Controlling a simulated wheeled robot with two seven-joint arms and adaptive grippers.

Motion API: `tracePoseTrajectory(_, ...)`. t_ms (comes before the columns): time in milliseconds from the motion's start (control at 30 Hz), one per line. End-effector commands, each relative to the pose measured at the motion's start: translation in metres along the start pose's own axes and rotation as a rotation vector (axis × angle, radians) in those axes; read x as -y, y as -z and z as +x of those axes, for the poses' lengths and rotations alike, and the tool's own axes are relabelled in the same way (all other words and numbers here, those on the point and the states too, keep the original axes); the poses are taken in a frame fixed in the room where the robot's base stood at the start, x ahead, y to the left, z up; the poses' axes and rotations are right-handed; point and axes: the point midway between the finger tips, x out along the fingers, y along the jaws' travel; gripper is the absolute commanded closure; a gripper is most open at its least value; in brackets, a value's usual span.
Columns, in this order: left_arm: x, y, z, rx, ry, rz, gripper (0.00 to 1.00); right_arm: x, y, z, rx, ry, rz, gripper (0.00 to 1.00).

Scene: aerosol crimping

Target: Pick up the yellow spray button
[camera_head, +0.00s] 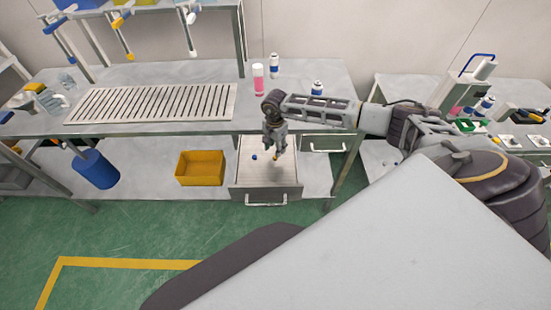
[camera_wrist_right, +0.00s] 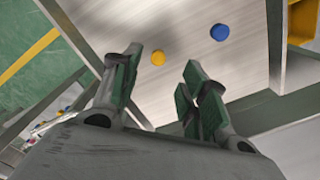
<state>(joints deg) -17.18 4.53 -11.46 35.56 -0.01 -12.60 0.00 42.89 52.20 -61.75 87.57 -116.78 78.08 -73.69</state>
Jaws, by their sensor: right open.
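The yellow spray button (camera_wrist_right: 158,58) lies on the bottom of an open drawer (camera_wrist_right: 240,75). In the right wrist view it appears between the fingertips of my right gripper (camera_wrist_right: 162,68), with space on both sides. That gripper is open and holds nothing. In the head view my right gripper (camera_head: 276,147) points down over the open drawer (camera_head: 262,182). The yellow button is hard to make out there beside the fingers. A blue button (camera_head: 254,157) lies left of the gripper in the drawer; it also shows in the right wrist view (camera_wrist_right: 219,32). My left gripper is not in view.
The drawer's walls surround the buttons, and the workbench edge (camera_head: 190,129) lies close behind my right arm. A yellow bin (camera_head: 200,168) stands left of the drawer. A pink can (camera_head: 258,80) and white-and-blue cans (camera_head: 274,66) stand on the bench above.

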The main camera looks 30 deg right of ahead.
Motion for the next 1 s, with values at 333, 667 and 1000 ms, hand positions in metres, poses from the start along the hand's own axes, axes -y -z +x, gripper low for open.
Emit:
tracePoseTrajectory(333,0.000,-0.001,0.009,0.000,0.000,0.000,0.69,-0.002,0.000,0.021,0.001,0.000,0.000,0.56)
tracePoseTrajectory(667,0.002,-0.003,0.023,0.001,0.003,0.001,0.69,-0.003,0.000,0.049,0.001,-0.001,0.001,0.56)
tracePoseTrajectory(1000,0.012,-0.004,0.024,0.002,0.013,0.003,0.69,-0.003,0.000,0.052,0.000,0.000,0.001,0.56)
